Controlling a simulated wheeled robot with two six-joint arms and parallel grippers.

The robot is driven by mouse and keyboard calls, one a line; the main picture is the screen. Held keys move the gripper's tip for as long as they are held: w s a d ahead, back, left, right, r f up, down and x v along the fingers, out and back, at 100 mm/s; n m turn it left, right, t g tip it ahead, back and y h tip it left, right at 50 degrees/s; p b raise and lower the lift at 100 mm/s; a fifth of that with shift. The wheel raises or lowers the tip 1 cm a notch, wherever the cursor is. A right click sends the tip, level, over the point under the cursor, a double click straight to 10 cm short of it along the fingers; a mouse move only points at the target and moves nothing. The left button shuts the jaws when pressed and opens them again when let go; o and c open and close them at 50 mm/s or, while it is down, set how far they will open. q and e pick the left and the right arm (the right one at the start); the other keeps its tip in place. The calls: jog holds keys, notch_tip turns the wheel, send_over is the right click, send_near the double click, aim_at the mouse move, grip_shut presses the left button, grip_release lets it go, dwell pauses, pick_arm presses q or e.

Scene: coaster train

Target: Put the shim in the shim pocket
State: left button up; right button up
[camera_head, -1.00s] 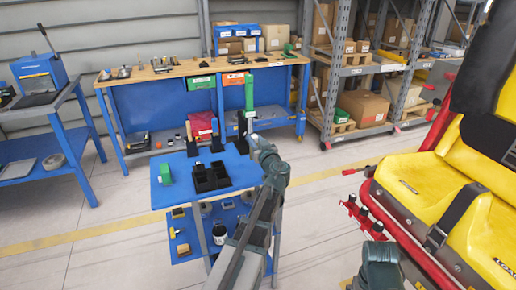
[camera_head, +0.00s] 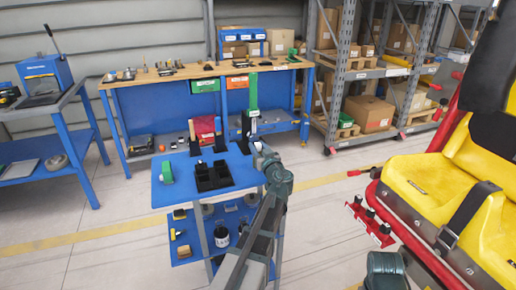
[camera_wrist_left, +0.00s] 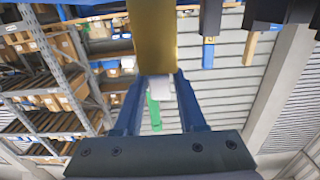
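My left gripper (camera_head: 258,148) is at the right end of the small blue table, with its arm below it. In the left wrist view my left gripper (camera_wrist_left: 160,82) has its two blue fingers close around a white piece (camera_wrist_left: 160,87). A flat brass-coloured plate, seemingly the shim (camera_wrist_left: 152,35), extends past the fingertips and covers them. In the head view the arm hides this plate. A black compartment tray (camera_head: 213,178) sits on the blue table (camera_head: 165,198); I cannot tell whether it holds the shim pocket. My right gripper is out of view.
A green block (camera_head: 167,172) lies left. Behind is a workbench (camera_head: 150,76); shelving (camera_head: 350,80) stands right of it. A yellow coaster seat (camera_head: 425,180) fills the right side.

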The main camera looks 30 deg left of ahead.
pick_arm(q)
jog(key=shift+o, duration=1)
jog(key=shift+r, duration=0.15)
jog(key=v, duration=1.2)
